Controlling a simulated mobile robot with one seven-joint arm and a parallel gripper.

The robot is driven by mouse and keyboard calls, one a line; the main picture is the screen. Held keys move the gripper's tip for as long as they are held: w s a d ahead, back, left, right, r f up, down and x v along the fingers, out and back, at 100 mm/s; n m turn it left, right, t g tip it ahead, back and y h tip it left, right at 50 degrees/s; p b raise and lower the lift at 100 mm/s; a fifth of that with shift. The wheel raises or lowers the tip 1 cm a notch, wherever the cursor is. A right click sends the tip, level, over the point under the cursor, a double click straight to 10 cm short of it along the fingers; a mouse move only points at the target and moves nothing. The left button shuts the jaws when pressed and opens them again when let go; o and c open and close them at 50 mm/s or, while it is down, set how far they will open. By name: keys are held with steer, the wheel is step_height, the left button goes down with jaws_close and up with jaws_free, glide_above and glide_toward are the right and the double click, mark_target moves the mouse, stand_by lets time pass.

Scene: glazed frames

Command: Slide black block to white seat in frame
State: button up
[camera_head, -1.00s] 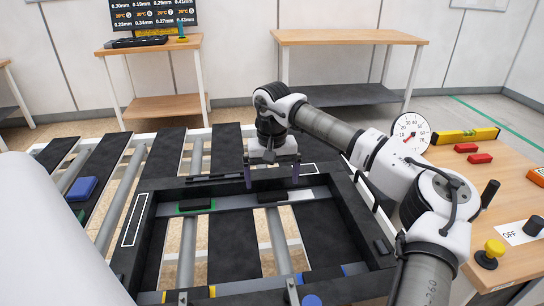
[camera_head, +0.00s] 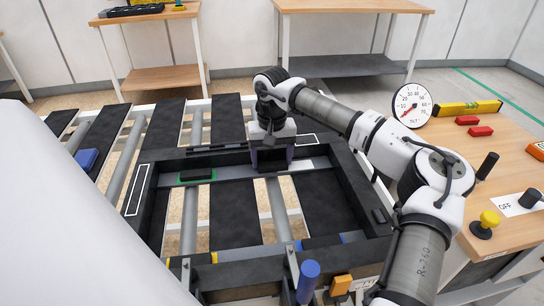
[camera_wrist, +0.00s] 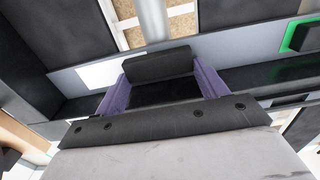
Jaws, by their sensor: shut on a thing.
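My gripper (camera_head: 271,165) is down at the far rail of the dark frame (camera_head: 146,205). Its purple fingers are shut on a black block (camera_wrist: 158,65), which shows between the fingertips in the wrist view. In the head view the gripper largely hides this block. The white seat (camera_wrist: 99,73) is a pale patch on the grey rail, beside the block on the left in the wrist view. In the head view it lies to the right of my gripper, and I cannot make out its edges clearly.
Another black block sits in a green-edged seat (camera_head: 197,181) left of my gripper on the same rail. The frame lies over rollers and dark slats. A blue block (camera_head: 87,159) is farther left. A bench with a gauge (camera_head: 411,105) and a yellow knob (camera_head: 488,219) stands right.

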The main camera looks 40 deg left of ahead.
mark_target(294, 163)
steer(key=shift+w, duration=0.1)
steer(key=shift+w+d+p, duration=0.35)
steer(key=shift+w+d, duration=1.6)
steer(key=shift+w, duration=0.3)
steer(key=o, duration=1)
steer(key=shift+o, duration=0.2)
step_height(294, 163, up, 14)
steer(key=b, duration=0.1)
steer(key=shift+b, duration=0.3)
